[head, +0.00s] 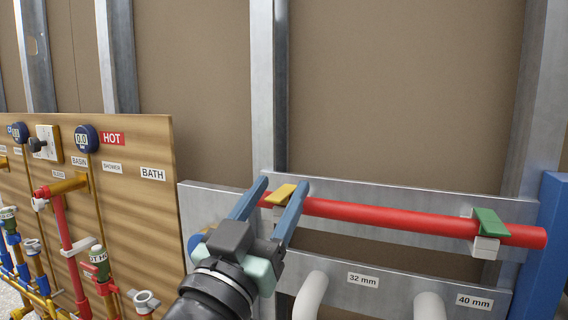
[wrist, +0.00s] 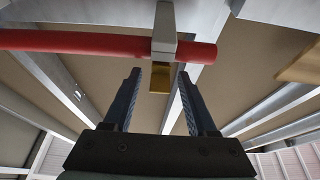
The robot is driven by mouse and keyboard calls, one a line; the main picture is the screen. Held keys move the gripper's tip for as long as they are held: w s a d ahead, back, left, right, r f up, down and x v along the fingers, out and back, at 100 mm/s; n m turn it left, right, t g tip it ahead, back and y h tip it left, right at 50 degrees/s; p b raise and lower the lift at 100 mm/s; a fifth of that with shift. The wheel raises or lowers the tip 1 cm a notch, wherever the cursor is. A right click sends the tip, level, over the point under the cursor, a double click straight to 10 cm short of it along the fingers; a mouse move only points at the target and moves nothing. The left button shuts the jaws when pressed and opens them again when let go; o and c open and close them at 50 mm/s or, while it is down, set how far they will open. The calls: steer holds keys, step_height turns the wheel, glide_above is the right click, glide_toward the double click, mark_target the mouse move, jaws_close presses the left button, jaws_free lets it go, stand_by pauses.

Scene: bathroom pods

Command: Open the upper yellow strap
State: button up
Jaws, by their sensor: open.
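The yellow strap (head: 279,194) sits on a pale clip at the left end of the red horizontal pipe (head: 390,217). In the wrist view the yellow strap (wrist: 160,77) hangs between the fingertips, with its pale clip crossing the red pipe (wrist: 80,42) just beyond. My gripper (head: 283,183) is open, with one blue finger on either side of the strap. A gap shows between the strap and each finger in the wrist view, where my gripper (wrist: 159,73) holds nothing. Whether the strap's end is latched cannot be told.
A green strap (head: 490,222) holds the pipe's right end. White pipe ends (head: 310,295) stand below, beside a 32 mm label (head: 363,280). A wooden panel (head: 140,210) with valves and gauges is at left. A blue post (head: 550,235) stands at right.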

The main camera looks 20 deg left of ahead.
steer(key=shift+p+x, duration=0.3)
steer(key=shift+x, duration=1)
jaws_close()
